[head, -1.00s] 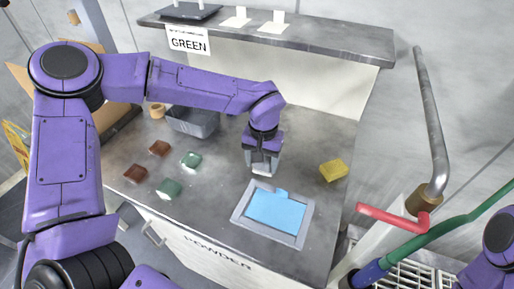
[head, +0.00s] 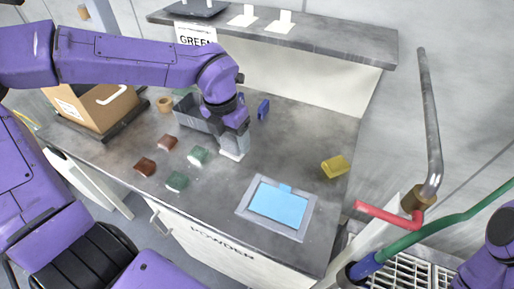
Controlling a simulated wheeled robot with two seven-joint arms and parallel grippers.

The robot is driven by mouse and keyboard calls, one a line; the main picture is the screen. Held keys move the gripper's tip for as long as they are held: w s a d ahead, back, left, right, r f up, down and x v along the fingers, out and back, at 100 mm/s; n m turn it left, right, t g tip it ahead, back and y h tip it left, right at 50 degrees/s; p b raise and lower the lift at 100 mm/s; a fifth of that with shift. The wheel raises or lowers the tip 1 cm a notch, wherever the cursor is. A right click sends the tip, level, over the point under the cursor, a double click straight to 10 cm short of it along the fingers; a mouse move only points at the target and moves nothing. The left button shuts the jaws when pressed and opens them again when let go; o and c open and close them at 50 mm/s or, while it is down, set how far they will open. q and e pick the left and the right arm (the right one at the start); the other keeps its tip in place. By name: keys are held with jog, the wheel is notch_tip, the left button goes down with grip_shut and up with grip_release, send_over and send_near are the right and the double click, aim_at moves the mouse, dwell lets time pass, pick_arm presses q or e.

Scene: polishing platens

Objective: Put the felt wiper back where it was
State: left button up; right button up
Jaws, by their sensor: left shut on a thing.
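My left gripper (head: 234,143) points down over the middle of the grey worktop (head: 225,188), just right of the grey bin. It is shut on a pale, whitish block, the felt wiper (head: 231,156), whose lower edge shows under the fingers. The fingers hide most of the wiper. I cannot tell whether its underside touches the worktop. My right gripper is out of view; only a purple part of my right arm shows at the right edge.
A grey bin (head: 190,117) stands left of the gripper, a blue block (head: 263,109) behind it. A blue pad in a grey frame (head: 278,204) and a yellow block (head: 335,167) lie right. A shelf (head: 330,42) overhangs behind.

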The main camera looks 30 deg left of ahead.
pick_arm(q)
jog(key=shift+r+n, duration=0.1)
jog(key=shift+n, duration=0.4)
jog(key=shift+w+a+f+b, duration=0.1)
jog(key=shift+f+b, duration=0.15)
jog(key=shift+b, duration=0.15)
jog(key=shift+w+a+f+b, duration=0.1)
jog(key=shift+w+f+b, duration=0.4)
jog(key=shift+b, duration=0.3)
jog(key=w+f+p, duration=0.1)
jog(key=w+f, duration=0.1)
jog(key=w, duration=0.2)
jog(key=w+f+p, duration=0.2)
jog(key=w+f, duration=0.1)
jog(key=w, duration=0.1)
jog(key=w+f+p, duration=0.1)
jog(key=w+f, duration=0.2)
jog(key=w, duration=0.1)
jog(key=shift+w+f, duration=0.1)
jog(key=shift+w, duration=0.2)
notch_tip(320, 180, down, 3)
jog(key=shift+r+p, duration=0.15)
jog(key=shift+p, duration=0.3)
jog(key=shift+f, duration=0.3)
jog(key=shift+f, duration=0.1)
